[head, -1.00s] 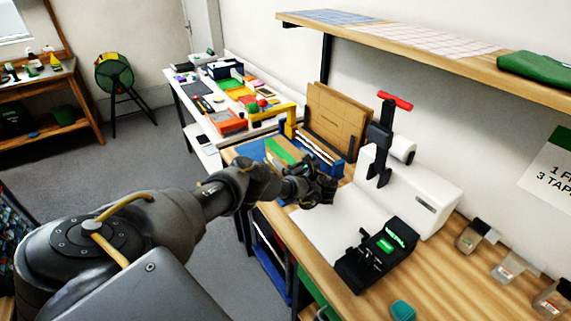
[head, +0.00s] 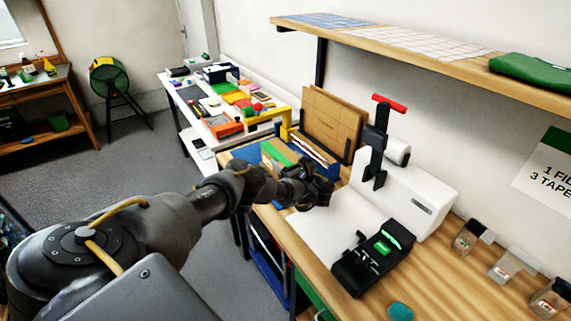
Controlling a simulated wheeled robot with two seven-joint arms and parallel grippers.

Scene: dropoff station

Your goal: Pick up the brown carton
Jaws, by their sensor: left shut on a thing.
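My left gripper (head: 318,190) is over the back part of the wooden bench, in front of the white machine. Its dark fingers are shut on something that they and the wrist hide. I cannot make out what it is. Flat brown cardboard pieces (head: 333,118) stand upright in a rack behind the gripper, apart from it. I cannot pick out a separate brown carton for certain. My right gripper is not in view.
A white machine with a red-handled press (head: 428,190) and a black device with a green display (head: 373,258) stand right of the gripper. Small clear bins (head: 508,264) line the right side. A shelf (head: 430,50) overhangs the back. A white table (head: 195,105) with items stands beyond.

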